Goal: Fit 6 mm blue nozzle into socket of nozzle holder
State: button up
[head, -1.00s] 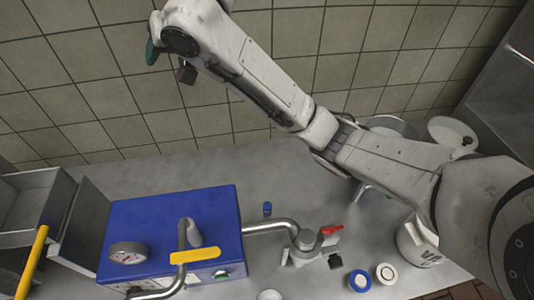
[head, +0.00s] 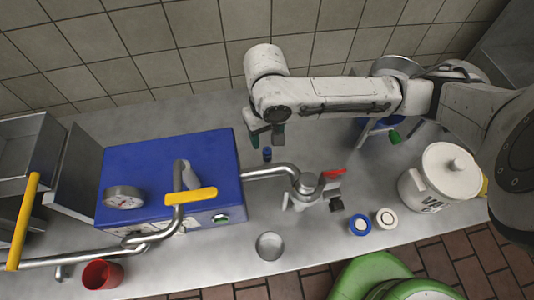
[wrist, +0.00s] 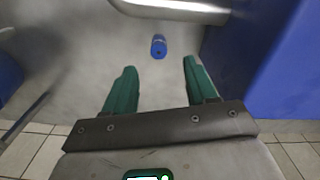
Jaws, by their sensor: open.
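A small blue nozzle (head: 267,154) stands on the steel counter, just right of the blue machine. The wrist view shows it too (wrist: 158,46), just beyond my fingertips and between their lines. My gripper (head: 266,139) is above and behind the nozzle in the head view. Its green fingers (wrist: 159,66) are apart with nothing between them. A metal pipe runs from the machine to a fitting (head: 308,190) with a red lever and a dark end. I cannot tell which part is the nozzle holder's socket.
The blue machine (head: 140,170) with its gauge and yellow-handled pipe fills the left. A blue ring (head: 360,226), a white ring (head: 386,218), a metal cup (head: 269,246) and a lidded white pot (head: 440,182) stand on the counter. A red cup (head: 101,274) is front left.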

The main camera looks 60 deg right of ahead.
aim_at(267, 150)
notch_tip(267, 150, down, 8)
jog(key=shift+d+f, duration=0.15)
dwell(0.4)
jog(key=shift+c, duration=0.2)
grip_shut()
